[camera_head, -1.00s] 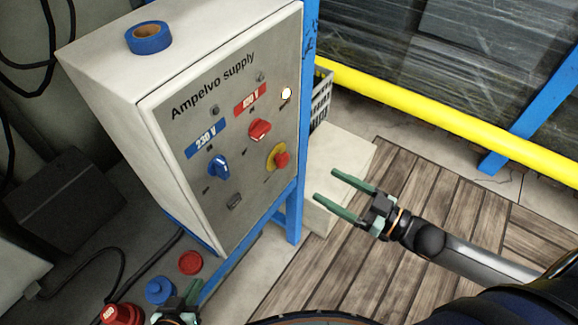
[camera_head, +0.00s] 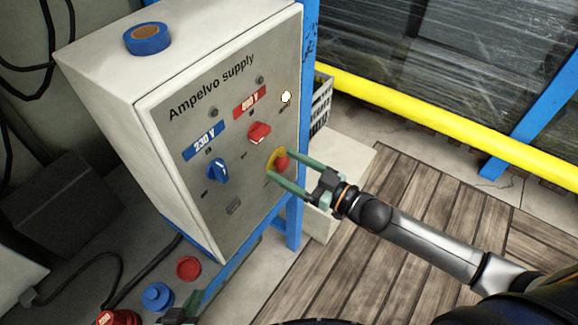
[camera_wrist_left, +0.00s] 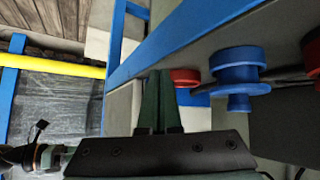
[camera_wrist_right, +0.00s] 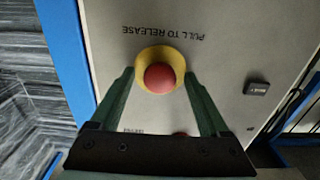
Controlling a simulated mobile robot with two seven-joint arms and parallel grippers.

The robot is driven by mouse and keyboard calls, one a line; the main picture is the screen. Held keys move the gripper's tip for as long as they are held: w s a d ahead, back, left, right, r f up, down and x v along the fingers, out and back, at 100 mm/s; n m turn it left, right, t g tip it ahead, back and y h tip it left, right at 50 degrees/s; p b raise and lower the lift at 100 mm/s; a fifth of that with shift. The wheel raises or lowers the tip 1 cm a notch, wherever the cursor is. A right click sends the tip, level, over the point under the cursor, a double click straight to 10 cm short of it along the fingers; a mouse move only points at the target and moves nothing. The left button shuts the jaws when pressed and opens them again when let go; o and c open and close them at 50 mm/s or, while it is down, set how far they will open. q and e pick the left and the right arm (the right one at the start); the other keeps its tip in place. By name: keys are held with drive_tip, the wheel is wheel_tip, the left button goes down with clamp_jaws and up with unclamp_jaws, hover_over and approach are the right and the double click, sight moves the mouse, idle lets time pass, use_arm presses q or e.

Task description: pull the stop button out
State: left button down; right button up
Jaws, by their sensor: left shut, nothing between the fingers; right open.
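The red stop button (camera_head: 282,163) with its yellow collar (camera_head: 272,159) sits on the lower right of the grey Ampelvo supply panel (camera_head: 232,125). In the right wrist view the red button (camera_wrist_right: 160,78) lies between my fingertips, under the words "PULL TO RELEASE". My right gripper (camera_head: 277,167) is open, its two green fingers on either side of the button; I cannot tell whether they touch the collar. My left gripper (camera_head: 195,300) is shut and empty at the bottom of the head view, near the red and blue plugs; its fingers also show in the left wrist view (camera_wrist_left: 160,75).
A blue switch (camera_head: 219,171) and a red switch (camera_head: 259,132) sit left of the button. A lamp (camera_head: 286,97) glows white above it. Blue tape (camera_head: 147,38) lies on the cabinet. A blue post (camera_head: 296,215) stands beside the panel. The wooden floor (camera_head: 400,200) is clear.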

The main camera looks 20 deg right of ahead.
clamp_jaws()
idle(0.6)
